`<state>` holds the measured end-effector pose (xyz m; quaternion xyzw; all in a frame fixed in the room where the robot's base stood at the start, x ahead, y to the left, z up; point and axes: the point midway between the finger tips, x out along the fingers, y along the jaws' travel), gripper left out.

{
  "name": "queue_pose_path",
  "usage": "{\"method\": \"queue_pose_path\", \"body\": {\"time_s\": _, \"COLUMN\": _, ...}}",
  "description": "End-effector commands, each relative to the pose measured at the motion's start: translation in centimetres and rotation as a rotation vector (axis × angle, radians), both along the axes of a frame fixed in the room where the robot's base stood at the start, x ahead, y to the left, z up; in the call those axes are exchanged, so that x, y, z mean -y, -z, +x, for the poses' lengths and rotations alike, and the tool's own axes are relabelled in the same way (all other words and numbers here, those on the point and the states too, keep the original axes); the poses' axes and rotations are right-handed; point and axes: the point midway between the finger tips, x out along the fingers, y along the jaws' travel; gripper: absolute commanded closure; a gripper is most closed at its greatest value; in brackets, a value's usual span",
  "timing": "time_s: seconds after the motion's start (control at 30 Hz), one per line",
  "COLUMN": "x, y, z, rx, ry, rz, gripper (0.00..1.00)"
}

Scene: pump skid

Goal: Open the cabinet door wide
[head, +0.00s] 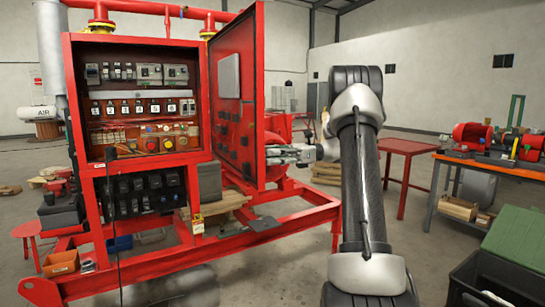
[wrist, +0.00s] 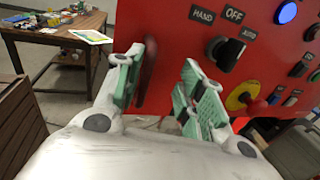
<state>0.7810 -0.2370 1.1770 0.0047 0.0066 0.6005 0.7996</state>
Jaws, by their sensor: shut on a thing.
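The red cabinet (head: 138,100) stands open at the left in the head view, its breakers and numbered switches exposed. Its red door (head: 229,134) is swung well out on the right side, inner face showing. My gripper (head: 268,156) is at the door's free edge, its tips partly hidden behind that edge. In the wrist view, the door's outer face (wrist: 268,62) carries a HAND/OFF/AUTO selector, a blue light and a yellow-ringed red button. A dark red handle (wrist: 147,78) stands between the green-padded fingers of my gripper (wrist: 166,82), which is shut on it.
The red skid frame (head: 290,222) extends below and right of the cabinet. A red table (head: 408,147) and an orange-edged workbench (head: 500,168) stand at the right. A green-lidded dark bin (head: 518,238) is in the right foreground. Floor shows between the frame and tables.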

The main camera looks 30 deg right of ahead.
Motion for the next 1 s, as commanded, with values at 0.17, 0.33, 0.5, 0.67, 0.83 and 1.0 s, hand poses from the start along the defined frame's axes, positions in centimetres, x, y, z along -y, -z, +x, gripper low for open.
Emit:
{"method": "queue_pose_path", "body": {"time_s": 0.17, "x": 0.0, "y": -2.9, "z": 0.1, "rx": 0.017, "ry": 0.001, "rz": 0.0, "gripper": 0.69}}
{"method": "queue_pose_path", "body": {"time_s": 0.33, "x": -0.1, "y": -6.5, "z": 0.1, "rx": 0.016, "ry": -0.002, "rz": 0.0, "gripper": 0.69}}
{"method": "queue_pose_path", "body": {"time_s": 0.5, "x": -0.1, "y": -9.0, "z": 0.1, "rx": 0.007, "ry": -0.002, "rz": -0.001, "gripper": 0.69}}
{"method": "queue_pose_path", "body": {"time_s": 0.67, "x": 0.0, "y": -10.0, "z": 0.2, "rx": 0.004, "ry": -0.001, "rz": 0.001, "gripper": 0.69}}
{"method": "queue_pose_path", "body": {"time_s": 0.83, "x": 0.0, "y": -10.0, "z": 0.2, "rx": 0.003, "ry": -0.001, "rz": 0.0, "gripper": 0.69}}
{"method": "queue_pose_path", "body": {"time_s": 1.0, "x": 0.0, "y": -9.9, "z": 0.2, "rx": 0.003, "ry": 0.0, "rz": -0.001, "gripper": 0.86}}
